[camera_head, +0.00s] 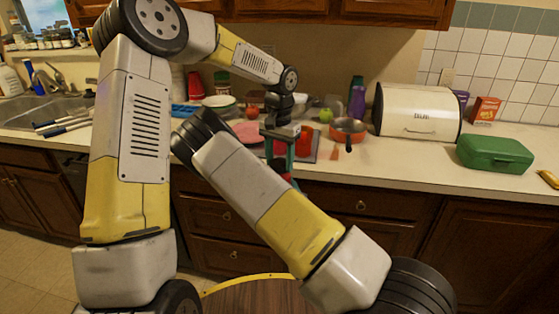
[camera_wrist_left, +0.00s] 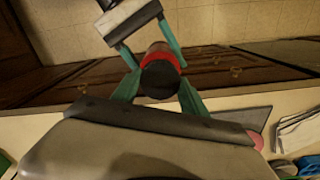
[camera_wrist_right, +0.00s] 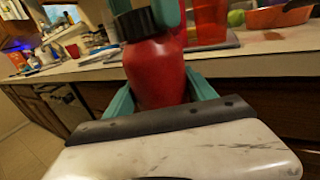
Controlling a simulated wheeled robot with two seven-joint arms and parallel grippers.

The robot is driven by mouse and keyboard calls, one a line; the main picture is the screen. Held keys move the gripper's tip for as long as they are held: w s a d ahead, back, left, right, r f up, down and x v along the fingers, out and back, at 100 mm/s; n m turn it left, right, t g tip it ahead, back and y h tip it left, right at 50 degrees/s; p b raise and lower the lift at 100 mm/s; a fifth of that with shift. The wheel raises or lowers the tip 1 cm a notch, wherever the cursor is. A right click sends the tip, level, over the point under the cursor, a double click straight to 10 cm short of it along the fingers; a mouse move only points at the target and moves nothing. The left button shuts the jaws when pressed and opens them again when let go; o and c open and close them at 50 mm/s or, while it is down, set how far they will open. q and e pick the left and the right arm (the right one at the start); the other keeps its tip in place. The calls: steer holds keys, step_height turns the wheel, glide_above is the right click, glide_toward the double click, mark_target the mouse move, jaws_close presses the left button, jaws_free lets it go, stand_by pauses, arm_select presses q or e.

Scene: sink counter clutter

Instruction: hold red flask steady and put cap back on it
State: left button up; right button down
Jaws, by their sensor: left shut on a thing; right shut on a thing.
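The red flask shows in the right wrist view (camera_wrist_right: 158,76), shut between the teal fingers of my right gripper (camera_wrist_right: 160,98). A black cap (camera_wrist_right: 135,24) is at the flask's top; I cannot tell whether it is fully seated. In the left wrist view, my left gripper (camera_wrist_left: 158,90) is shut on the cap (camera_wrist_left: 160,81), with the red flask (camera_wrist_left: 158,57) beyond it and my right gripper (camera_wrist_left: 146,48) around the flask. In the head view, my left gripper (camera_head: 282,142) points down above the flask (camera_head: 280,166), in front of the counter. My right gripper is mostly hidden there behind my forearm.
The counter (camera_head: 395,165) behind holds a red cup (camera_head: 305,140), an orange pan (camera_head: 348,130), a white bread box (camera_head: 418,110) and a green case (camera_head: 495,153). A sink (camera_head: 45,108) is at left. Wooden cabinets (camera_head: 375,215) stand below the counter.

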arm_select(q)
steer(key=m, duration=0.3)
steer(key=o, duration=1.6)
steer(key=shift+o, duration=0.2)
step_height(320, 180, up, 12)
